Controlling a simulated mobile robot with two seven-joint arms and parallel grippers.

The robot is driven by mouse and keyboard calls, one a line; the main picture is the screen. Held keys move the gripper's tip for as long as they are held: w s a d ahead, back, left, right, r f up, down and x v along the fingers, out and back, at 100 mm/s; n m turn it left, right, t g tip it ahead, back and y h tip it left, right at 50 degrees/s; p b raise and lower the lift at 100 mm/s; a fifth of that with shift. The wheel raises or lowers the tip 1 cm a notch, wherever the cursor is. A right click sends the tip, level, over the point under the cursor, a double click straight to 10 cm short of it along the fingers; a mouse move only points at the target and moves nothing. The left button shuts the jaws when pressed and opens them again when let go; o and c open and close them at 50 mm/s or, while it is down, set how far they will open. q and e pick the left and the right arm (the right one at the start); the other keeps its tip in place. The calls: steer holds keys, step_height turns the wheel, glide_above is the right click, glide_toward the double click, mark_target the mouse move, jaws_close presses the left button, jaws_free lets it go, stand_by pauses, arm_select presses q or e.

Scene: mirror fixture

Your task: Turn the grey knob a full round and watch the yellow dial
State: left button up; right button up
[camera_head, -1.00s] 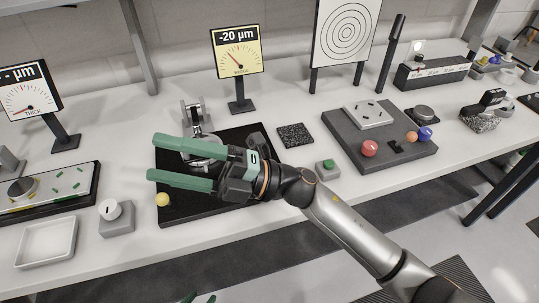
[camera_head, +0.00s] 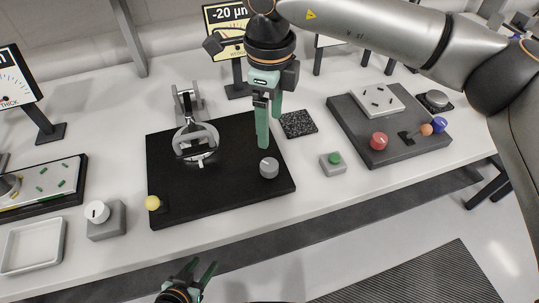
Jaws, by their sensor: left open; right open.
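The grey knob (camera_head: 269,168) stands upright on the right part of a black board (camera_head: 230,200). My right gripper (camera_head: 267,138) points down just above and slightly behind the knob, with its green fingers apart and nothing between them; I cannot tell whether a finger touches the knob. The yellow dial (camera_head: 222,40) stands on a post behind the board and reads -20 µm; my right arm hides its right part and a piece of its face. My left gripper (camera_head: 199,272) is open and empty at the bottom, in front of the table.
A box with a white knob (camera_head: 97,212) stands left. A green button box (camera_head: 332,163) and a dark panel with coloured knobs (camera_head: 378,141) stand right. The table front between is clear.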

mark_target(270, 165)
step_height(270, 165, down, 12)
steer(key=shift+s+f+p, duration=0.1)
steer(key=shift+p, duration=0.85)
jaws_close()
